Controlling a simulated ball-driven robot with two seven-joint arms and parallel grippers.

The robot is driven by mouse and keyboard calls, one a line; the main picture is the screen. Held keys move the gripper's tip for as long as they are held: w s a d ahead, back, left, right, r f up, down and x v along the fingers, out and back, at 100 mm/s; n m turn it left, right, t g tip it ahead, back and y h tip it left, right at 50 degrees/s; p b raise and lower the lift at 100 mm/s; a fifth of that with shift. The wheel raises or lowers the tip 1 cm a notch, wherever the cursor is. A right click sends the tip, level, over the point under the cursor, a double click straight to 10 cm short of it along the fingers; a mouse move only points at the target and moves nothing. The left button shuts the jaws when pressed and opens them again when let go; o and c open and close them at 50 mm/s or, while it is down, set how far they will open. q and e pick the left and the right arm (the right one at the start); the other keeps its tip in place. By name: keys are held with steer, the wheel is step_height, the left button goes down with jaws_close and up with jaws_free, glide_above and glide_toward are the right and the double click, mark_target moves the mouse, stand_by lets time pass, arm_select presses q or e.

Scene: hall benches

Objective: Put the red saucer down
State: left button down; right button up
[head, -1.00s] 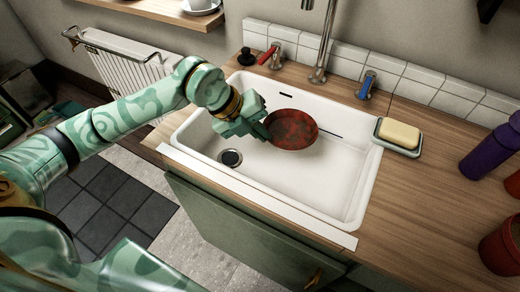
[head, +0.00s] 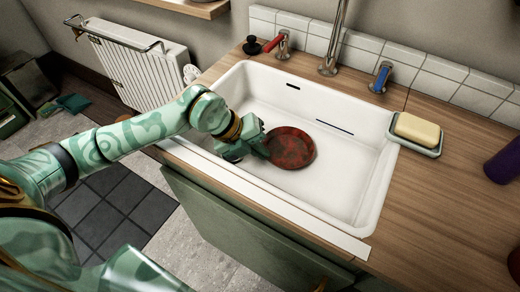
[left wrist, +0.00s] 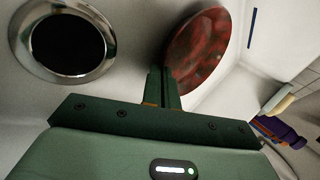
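The red saucer (head: 290,148), mottled and dark-rimmed, is inside the white sink (head: 348,195), towards its left half. My left gripper (head: 262,146) reaches in from the left and is shut on the saucer's near-left rim. In the left wrist view the two fingers (left wrist: 163,88) are together at the edge of the saucer (left wrist: 200,50), which looks tilted there. I cannot tell whether the saucer touches the sink floor. My right gripper is not in view.
The drain (left wrist: 68,40) lies beside the fingers in the wrist view. A soap dish (head: 416,144) with yellow soap (head: 417,129) stands right of the sink. Taps and a spout (head: 330,60) stand behind. The sink's right half is clear.

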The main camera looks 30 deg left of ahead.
arm_select(q)
steer(key=c, duration=2)
jaws_free()
steer(key=shift+f, duration=0.1)
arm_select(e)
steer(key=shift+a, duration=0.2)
